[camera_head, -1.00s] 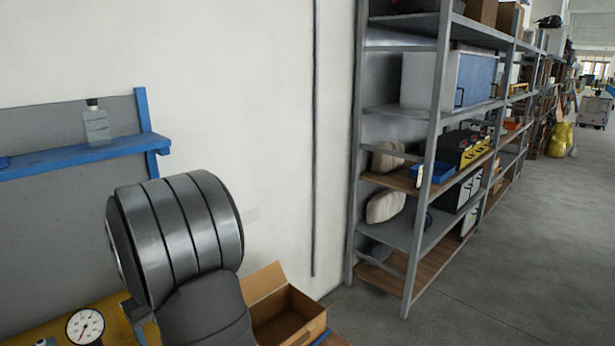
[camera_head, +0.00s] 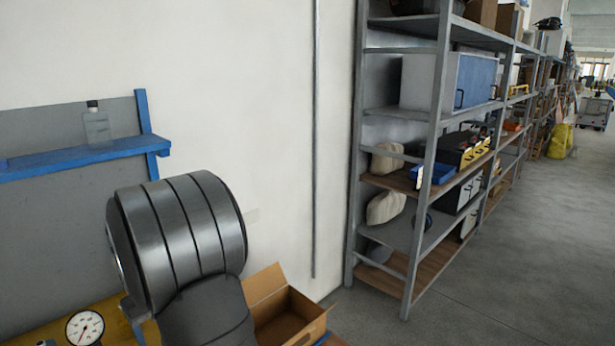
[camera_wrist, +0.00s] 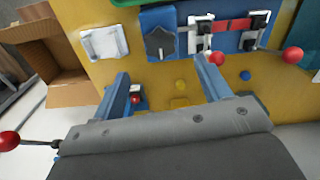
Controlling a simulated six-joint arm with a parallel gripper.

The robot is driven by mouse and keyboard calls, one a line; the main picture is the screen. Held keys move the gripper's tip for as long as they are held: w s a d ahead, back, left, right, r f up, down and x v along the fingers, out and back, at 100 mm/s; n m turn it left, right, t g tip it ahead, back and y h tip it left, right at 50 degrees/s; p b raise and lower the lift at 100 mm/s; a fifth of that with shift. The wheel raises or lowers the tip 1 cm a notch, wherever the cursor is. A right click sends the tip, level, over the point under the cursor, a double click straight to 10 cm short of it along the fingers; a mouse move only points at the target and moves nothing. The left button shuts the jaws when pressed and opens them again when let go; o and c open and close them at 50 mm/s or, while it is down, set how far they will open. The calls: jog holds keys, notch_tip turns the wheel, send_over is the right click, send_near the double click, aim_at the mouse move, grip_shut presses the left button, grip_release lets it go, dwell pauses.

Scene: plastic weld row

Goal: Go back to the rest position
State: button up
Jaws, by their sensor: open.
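My gripper (camera_wrist: 163,78) shows in the wrist view with its two blue fingers spread wide apart. Nothing is between the fingers. It points at the yellow face of a machine (camera_wrist: 160,80) with blue fixtures on it, and I cannot tell the distance to it. In the head view the gripper is out of view; only a thick grey part of my arm shows at the lower left.
An open cardboard box (camera_head: 285,312) stands right of my arm and shows in the wrist view (camera_wrist: 55,55). Red-knobbed levers (camera_wrist: 292,55) stick out near the gripper. A pressure gauge (camera_head: 85,327) is at lower left.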

notch_tip(320, 180, down, 8)
jog(key=shift+f, duration=0.15)
jog(key=m, duration=0.3)
jog(key=shift+m, duration=0.3)
jog(key=m, duration=0.4)
jog(key=shift+m, duration=0.3)
jog(key=m, duration=0.4)
jog(key=shift+m, duration=1.7)
